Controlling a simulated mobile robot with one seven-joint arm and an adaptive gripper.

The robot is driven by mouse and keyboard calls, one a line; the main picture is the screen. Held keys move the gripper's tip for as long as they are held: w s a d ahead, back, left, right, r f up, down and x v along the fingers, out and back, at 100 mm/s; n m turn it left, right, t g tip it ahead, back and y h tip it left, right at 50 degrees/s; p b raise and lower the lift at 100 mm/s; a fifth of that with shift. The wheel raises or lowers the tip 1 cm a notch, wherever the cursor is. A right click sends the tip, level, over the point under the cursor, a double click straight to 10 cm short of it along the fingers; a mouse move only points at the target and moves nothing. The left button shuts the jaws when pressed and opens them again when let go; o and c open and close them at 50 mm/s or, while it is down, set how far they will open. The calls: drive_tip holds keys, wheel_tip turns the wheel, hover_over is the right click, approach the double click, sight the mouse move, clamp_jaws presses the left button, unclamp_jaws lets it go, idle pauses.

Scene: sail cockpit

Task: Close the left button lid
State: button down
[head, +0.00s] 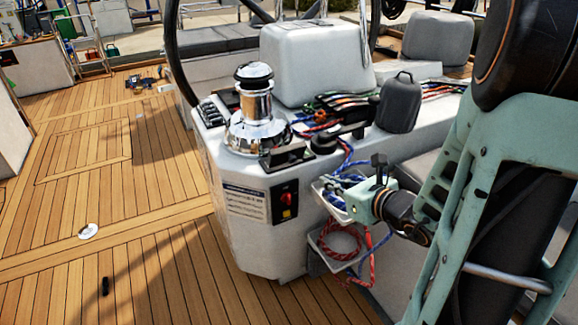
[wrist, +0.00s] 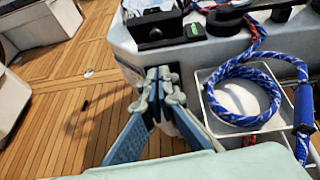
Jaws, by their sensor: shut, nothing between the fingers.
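A black hinged-looking part, likely the left button lid (head: 286,157), sits on the console edge just below the chrome winch. In the wrist view, the lid (wrist: 153,30) shows at the top, with a flat dark face tilted up; I cannot tell its exact angle. A round black button cover (head: 323,143) is to its right, also in the wrist view (wrist: 223,21). My gripper (wrist: 158,74) is shut and empty, its fingertips together in front of the console side, below the lid in the picture and apart from it. In the head view the fingertips are hard to make out.
The chrome winch (head: 256,105) stands behind the lid. Rope trays (head: 333,250) with blue and red ropes are beside my gripper.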

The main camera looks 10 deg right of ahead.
drive_tip(key=f, duration=0.1)
drive_tip(key=b, duration=0.3)
approach(294, 161)
drive_tip(key=w+a+f, duration=0.2)
drive_tip(key=w+f, duration=0.2)
drive_tip(key=shift+w+r, duration=0.45)
drive_tip(key=shift+w, duration=0.15)
drive_tip(key=shift+r+m+p, duration=0.15)
drive_tip(key=shift+m+p, duration=0.15)
drive_tip(key=shift+p, duration=0.2)
drive_tip(key=shift+r+p, duration=0.15)
drive_tip(key=shift+p, duration=0.15)
drive_tip(key=shift+w+g+p, duration=0.15)
drive_tip(key=shift+g+p, duration=0.15)
drive_tip(key=shift+p, duration=0.45)
